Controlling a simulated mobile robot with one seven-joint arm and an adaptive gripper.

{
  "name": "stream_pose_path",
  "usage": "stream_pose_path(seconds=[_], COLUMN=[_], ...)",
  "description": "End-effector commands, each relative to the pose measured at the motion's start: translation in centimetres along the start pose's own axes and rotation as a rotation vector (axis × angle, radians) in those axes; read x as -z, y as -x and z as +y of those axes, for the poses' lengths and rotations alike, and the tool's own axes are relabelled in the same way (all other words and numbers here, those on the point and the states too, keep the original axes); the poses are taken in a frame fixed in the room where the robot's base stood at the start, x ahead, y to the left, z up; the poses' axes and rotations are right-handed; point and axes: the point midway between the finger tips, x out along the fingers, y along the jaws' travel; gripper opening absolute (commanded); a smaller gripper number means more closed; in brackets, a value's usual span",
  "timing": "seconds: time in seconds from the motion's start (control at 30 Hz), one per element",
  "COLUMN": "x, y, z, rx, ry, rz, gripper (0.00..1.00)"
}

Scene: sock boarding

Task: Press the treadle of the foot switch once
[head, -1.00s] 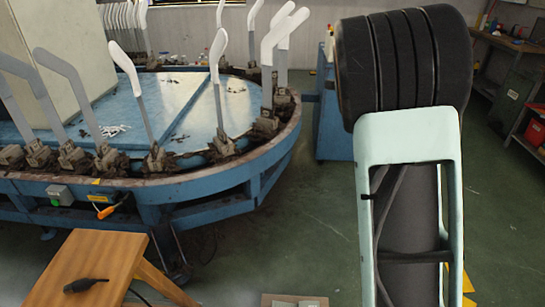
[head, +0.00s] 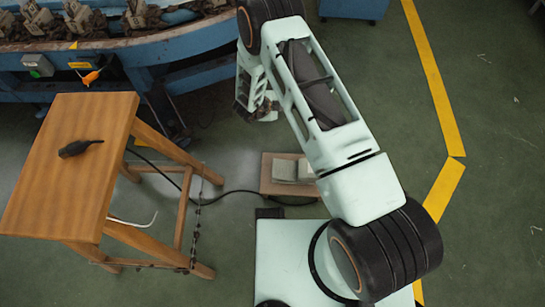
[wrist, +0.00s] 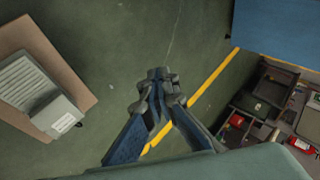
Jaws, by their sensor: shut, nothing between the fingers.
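The foot switch (head: 285,170) is a grey pedal on a brown board (head: 268,186) on the floor, partly covered by my arm in the head view. In the wrist view its ribbed treadle (wrist: 22,82) and grey housing (wrist: 58,116) lie on the board at the left. My gripper (wrist: 158,80) is shut and empty, pointing down in the middle of the wrist view, to the right of the switch and apart from it. In the head view my gripper (head: 248,112) shows beyond the board, above the floor, partly hidden by my arm.
A wooden stool (head: 75,160) with a black plug-like item (head: 80,148) stands left, a black cable (head: 235,193) running past it to the switch. The blue sock machine (head: 150,45) is behind. Yellow floor lines (head: 435,75) cross clear floor at right.

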Motion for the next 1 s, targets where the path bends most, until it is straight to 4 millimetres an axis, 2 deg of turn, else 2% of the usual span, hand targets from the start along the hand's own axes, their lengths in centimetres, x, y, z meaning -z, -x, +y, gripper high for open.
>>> stream_pose_path(seconds=[0.03,0.1,0.2,0.33,0.4,0.5,1.0], x=[-0.6,-1.1,-1.3,-1.2,-1.2,-1.1,-1.4], y=[-0.4,-0.3,0.1,0.8,1.1,1.2,0.9], z=[4.2,8.7,14.0,18.5,19.9,20.7,21.2], rx=[-0.042,-0.087,-0.142,-0.190,-0.204,-0.213,-0.214], ry=[-0.001,-0.008,-0.015,-0.021,-0.022,-0.023,-0.023], rz=[0.014,0.036,0.067,0.100,0.110,0.118,0.118], gripper=[0.00,0.00,0.00,0.00,0.00,0.00,0.00])
